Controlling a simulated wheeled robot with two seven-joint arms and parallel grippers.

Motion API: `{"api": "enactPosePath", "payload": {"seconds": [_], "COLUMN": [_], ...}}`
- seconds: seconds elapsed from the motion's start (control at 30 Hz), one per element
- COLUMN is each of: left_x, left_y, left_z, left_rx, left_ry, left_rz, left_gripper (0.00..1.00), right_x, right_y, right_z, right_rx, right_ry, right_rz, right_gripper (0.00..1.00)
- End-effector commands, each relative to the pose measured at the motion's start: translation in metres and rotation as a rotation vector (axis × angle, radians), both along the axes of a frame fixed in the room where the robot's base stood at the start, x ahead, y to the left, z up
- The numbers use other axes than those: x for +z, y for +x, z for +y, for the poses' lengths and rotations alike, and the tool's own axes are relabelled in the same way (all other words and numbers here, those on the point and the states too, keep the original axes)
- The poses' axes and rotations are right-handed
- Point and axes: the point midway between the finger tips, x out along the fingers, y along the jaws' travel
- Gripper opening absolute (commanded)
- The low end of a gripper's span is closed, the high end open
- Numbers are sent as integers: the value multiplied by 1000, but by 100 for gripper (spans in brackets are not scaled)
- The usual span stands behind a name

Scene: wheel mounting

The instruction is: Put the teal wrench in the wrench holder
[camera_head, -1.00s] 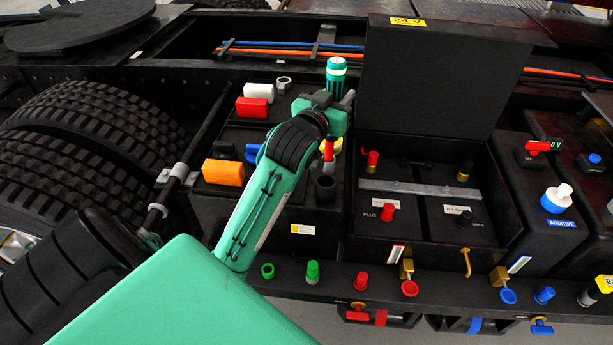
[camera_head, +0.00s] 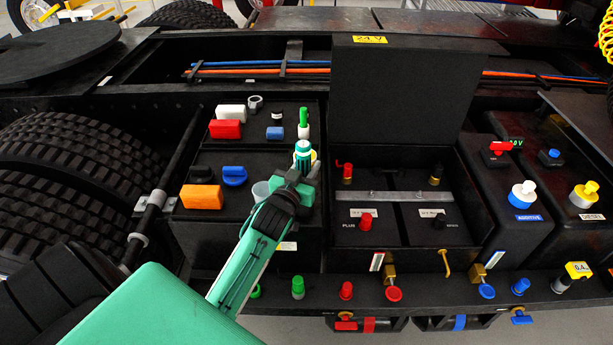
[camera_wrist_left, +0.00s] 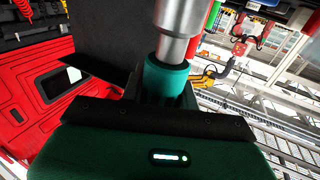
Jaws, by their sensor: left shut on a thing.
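My left gripper (camera_head: 299,180) is over the right side of the black tool panel, shut on the teal wrench (camera_head: 303,152). The wrench's teal end with a white band sticks up above the jaws. In the left wrist view a bright metal shaft with a teal collar (camera_wrist_left: 168,78) stands in the jaws. The wrench's lower part is hidden by the gripper. A pale round cup (camera_head: 262,191) is just left of the gripper, partly covered by it. I cannot tell which fitting is the wrench holder. My right gripper is not in view.
Red (camera_head: 225,129), white (camera_head: 231,113) and orange (camera_head: 201,197) blocks sit on the panel's left. A green-and-white tool (camera_head: 303,122) stands behind the wrench. The open battery box (camera_head: 400,90) has its lid raised to the right.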

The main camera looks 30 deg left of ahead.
Motion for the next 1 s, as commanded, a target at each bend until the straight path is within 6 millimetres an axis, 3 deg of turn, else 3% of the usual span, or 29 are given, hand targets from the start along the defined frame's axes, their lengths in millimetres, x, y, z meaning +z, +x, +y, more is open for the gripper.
{"api": "enactPosePath", "payload": {"seconds": [0.37, 0.8, 0.83, 0.93, 1.0], "left_x": [-35, -42, -44, -44, -44], "left_y": [0, 0, 0, 0, 0], "left_z": [0, 0, 0, 0, 0], "left_rx": [0, -1, 0, 0, 0], "left_ry": [0, 1, 0, 0, 0], "left_rz": [-4, -6, -1, -1, -1], "left_gripper": [0, 0, 35, 53, 53], "right_x": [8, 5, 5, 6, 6], "right_y": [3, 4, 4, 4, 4], "right_z": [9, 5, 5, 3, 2], "right_rx": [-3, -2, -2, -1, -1], "right_ry": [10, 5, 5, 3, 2], "right_rz": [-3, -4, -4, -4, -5], "right_gripper": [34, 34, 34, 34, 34]}}
